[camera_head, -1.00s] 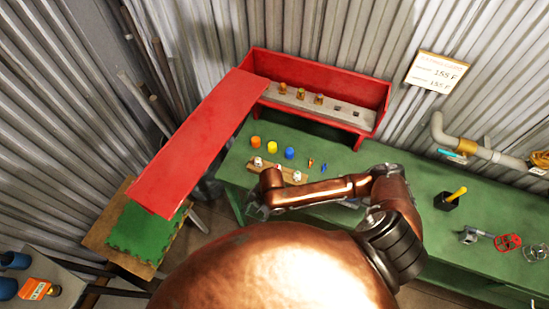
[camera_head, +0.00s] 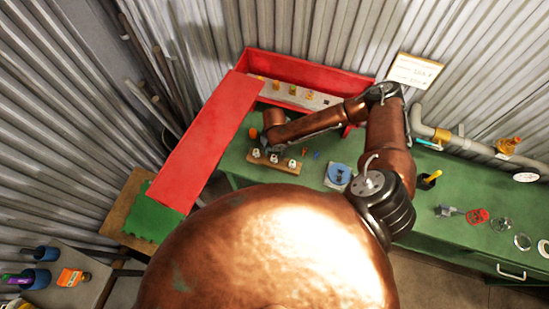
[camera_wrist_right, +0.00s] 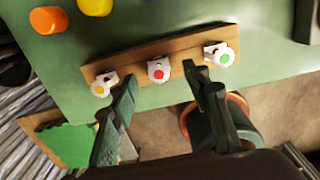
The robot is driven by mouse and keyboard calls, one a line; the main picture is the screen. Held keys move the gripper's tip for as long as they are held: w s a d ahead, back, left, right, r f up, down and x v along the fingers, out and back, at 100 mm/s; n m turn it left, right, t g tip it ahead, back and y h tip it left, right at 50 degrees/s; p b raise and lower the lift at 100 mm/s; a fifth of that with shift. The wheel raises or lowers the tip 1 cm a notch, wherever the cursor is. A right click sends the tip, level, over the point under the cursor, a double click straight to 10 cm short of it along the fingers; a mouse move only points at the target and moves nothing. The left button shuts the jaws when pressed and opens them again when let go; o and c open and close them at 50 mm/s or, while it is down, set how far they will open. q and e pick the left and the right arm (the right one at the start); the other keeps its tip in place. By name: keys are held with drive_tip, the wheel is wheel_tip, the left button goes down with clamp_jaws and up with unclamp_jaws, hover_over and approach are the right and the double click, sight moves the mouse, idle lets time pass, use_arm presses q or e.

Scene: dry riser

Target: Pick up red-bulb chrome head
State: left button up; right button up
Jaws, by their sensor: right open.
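The red-bulb chrome head (camera_wrist_right: 158,70) sits in the middle of a wooden strip (camera_wrist_right: 130,66). A yellow-bulb head (camera_wrist_right: 101,86) stands to its left and a green-bulb head (camera_wrist_right: 221,55) to its right. In the head view the middle head (camera_head: 273,158) is on the strip at the green bench's front. My right gripper (camera_wrist_right: 164,92) is open and empty. In the wrist view its fingers are apart, on either side of the red-bulb head's column and lower in the picture. In the head view its fingers are hard to make out. My left gripper is not in view.
Orange (camera_wrist_right: 47,20), yellow (camera_wrist_right: 97,5) and blue capped pieces stand behind the strip. A blue disc (camera_head: 338,173) lies to the right.

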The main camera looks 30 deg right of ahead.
sight(274, 156)
drive_tip(key=shift+w+f+p, duration=0.1)
drive_tip(key=shift+f+p, duration=0.25)
drive_tip(key=shift+f, duration=1.65)
drive_tip(key=shift+c, duration=0.2)
clamp_jaws()
